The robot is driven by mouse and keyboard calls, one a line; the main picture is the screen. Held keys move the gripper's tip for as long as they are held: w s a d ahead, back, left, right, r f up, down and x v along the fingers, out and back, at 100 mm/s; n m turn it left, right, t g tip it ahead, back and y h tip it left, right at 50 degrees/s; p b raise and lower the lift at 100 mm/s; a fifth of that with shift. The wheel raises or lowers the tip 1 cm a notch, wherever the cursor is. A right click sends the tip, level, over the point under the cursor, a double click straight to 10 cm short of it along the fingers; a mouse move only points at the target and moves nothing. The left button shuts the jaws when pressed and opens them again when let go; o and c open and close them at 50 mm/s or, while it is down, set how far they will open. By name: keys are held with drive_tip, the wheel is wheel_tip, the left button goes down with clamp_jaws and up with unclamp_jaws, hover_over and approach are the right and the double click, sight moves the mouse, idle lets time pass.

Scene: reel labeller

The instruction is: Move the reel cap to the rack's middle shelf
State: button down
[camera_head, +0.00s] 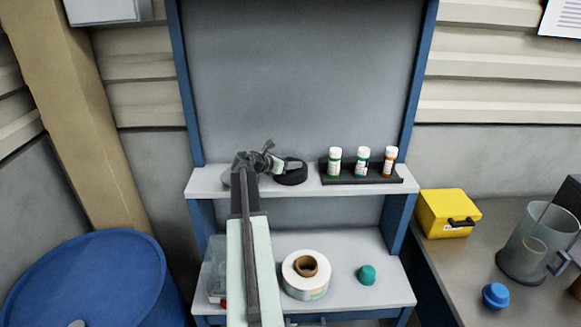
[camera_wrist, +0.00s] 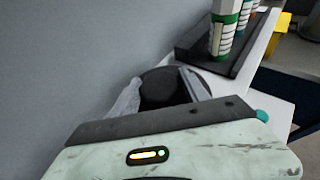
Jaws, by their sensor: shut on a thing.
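The reel cap, which I take to be the black round piece (camera_head: 291,174), is at the upper visible shelf (camera_head: 315,188) of the rack, left of the bottles. My gripper (camera_head: 277,162) is shut on it from the left. In the wrist view the black cap (camera_wrist: 165,87) sits between the two fingers (camera_wrist: 163,92). I cannot tell whether the cap rests on the shelf or is held just above it. The shelf below (camera_head: 345,290) is partly hidden by my arm.
Three bottles (camera_head: 362,162) stand in a dark tray (camera_head: 350,178) right of the cap. The lower shelf holds a label roll (camera_head: 305,285), a teal cap (camera_head: 367,274) and a clear bin (camera_head: 216,270). A blue drum (camera_head: 90,280) stands left; a yellow box (camera_head: 446,212) right.

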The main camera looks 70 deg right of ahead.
drive_tip(key=shift+f, duration=0.1)
drive_tip(key=c, duration=0.6)
unclamp_jaws()
drive_tip(key=shift+o, duration=0.2)
drive_tip(key=shift+r, duration=0.35)
drive_tip(key=p+v, duration=0.4)
drive_tip(key=v, duration=0.8)
drive_tip(key=shift+p, duration=0.3)
drive_tip(key=shift+s+f, duration=0.1)
drive_tip(key=shift+f, duration=0.05)
